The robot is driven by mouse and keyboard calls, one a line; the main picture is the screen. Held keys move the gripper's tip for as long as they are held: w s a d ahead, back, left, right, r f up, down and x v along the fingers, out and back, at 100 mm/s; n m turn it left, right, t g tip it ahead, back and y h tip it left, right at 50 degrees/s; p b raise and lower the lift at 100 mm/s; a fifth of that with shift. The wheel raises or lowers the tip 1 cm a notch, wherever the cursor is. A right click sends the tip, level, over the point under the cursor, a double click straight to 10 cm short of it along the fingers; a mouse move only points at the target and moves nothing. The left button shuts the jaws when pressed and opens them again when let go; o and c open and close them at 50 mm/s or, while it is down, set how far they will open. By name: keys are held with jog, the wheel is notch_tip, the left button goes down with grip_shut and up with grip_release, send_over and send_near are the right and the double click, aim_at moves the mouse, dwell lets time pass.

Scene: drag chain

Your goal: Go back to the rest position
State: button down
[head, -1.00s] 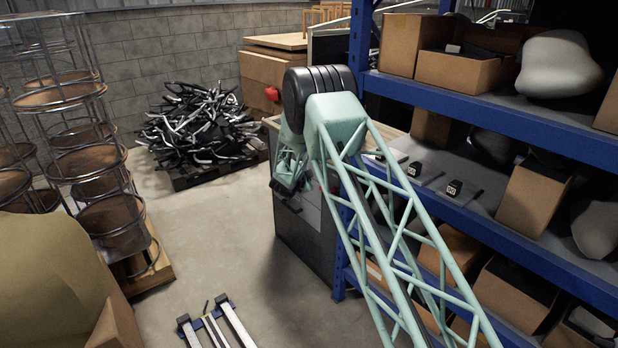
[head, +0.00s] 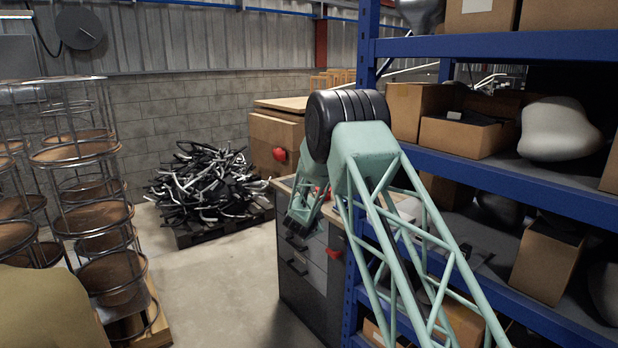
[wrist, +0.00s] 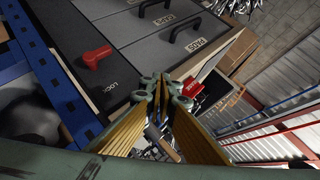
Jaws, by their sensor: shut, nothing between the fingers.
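My gripper (wrist: 160,88) shows in the wrist view, its two yellow-ribbed fingers converging with the tips together and nothing between them. In the head view my green lattice arm is raised and bent at its black joint, with the far link hanging down in front of a grey drawer cabinet (head: 300,268). I cannot make out the fingers there. The cabinet's front, with black handles and a red latch (wrist: 97,57), shows close by in the wrist view. The gripper appears apart from it.
Blue shelving (head: 480,65) with cardboard boxes stands close on the right of my arm. A pallet of tangled black and silver parts (head: 212,190) is at the back. Wire racks (head: 85,160) stand on the left. The floor (head: 215,280) between is clear.

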jog(key=s+d+r+n+g+y, duration=0.1)
jog(key=s+r+n+y, duration=0.1)
jog(key=s+r, duration=0.65)
jog(key=s+d+r+n+y, duration=0.15)
jog(key=s+r, duration=0.35)
jog(key=r, duration=0.7)
jog(key=s+d+r+n+g, duration=0.1)
jog(key=s+d+r+n, duration=0.1)
jog(key=s+r, duration=0.6)
jog(key=s+d+r+n+g, duration=0.1)
jog(key=s+r+n, duration=0.2)
jog(key=s, duration=0.9)
jog(key=s+d+n+g, duration=0.1)
jog(key=s+d, duration=0.3)
jog(key=s, duration=1.4)
jog(key=s+d+f+n+g+h, duration=0.1)
jog(key=s+d, duration=0.4)
jog(key=s, duration=1.3)
jog(key=s+d+n+g, duration=0.3)
jog(key=s+d, duration=0.1)
jog(key=s, duration=1.4)
jog(key=shift+s+d+f, duration=0.15)
jog(key=shift+s+d, duration=0.15)
jog(key=shift+h, duration=0.25)
